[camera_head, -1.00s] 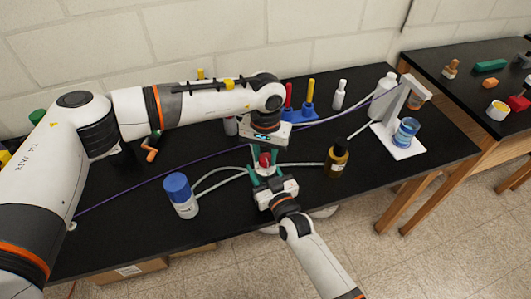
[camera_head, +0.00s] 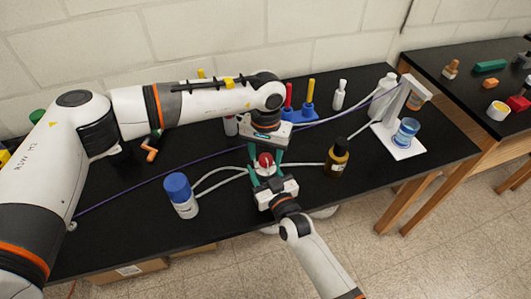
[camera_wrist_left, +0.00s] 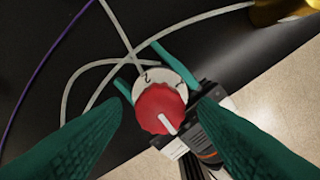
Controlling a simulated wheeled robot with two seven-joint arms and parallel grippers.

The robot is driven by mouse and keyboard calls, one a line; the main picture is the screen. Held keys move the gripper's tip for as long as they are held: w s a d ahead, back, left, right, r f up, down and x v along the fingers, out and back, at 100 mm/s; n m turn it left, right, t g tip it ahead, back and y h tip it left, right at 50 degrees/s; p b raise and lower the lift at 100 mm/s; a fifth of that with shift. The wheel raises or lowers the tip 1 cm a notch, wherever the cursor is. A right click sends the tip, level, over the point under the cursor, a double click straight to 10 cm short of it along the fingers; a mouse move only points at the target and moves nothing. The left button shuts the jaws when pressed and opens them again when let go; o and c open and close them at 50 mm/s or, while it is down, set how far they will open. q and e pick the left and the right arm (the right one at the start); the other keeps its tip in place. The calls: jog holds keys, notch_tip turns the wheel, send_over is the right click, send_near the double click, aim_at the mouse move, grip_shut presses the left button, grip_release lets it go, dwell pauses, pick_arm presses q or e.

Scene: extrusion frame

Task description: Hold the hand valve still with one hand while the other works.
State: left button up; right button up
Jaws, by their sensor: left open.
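The hand valve has a red knob (camera_head: 265,160) on a white numbered dial; it also shows in the left wrist view (camera_wrist_left: 160,108), with a white pointer line on the knob. My left gripper (camera_head: 265,154) comes from above. Its green fingers are open on either side of the knob, with gaps to it in the left wrist view. My right gripper (camera_head: 267,178) comes from the front, its fingers on both sides of the white dial, seemingly closed on the valve body. Pale tubes run from the valve to both sides. The valve's underside is hidden.
A blue-capped bottle (camera_head: 181,195) stands left of the valve, and an amber bottle (camera_head: 337,158) stands to the right. A purple cable (camera_head: 150,184) crosses the black table. A white stand (camera_head: 400,142) with a blue beaker is at the right.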

aim_at(266, 157)
pick_arm(q)
notch_tip(266, 157, up, 12)
dwell(0.4)
jog(key=shift+f, duration=0.15)
pick_arm(e)
jog(key=o, duration=1.1)
jog(key=shift+s, duration=0.1)
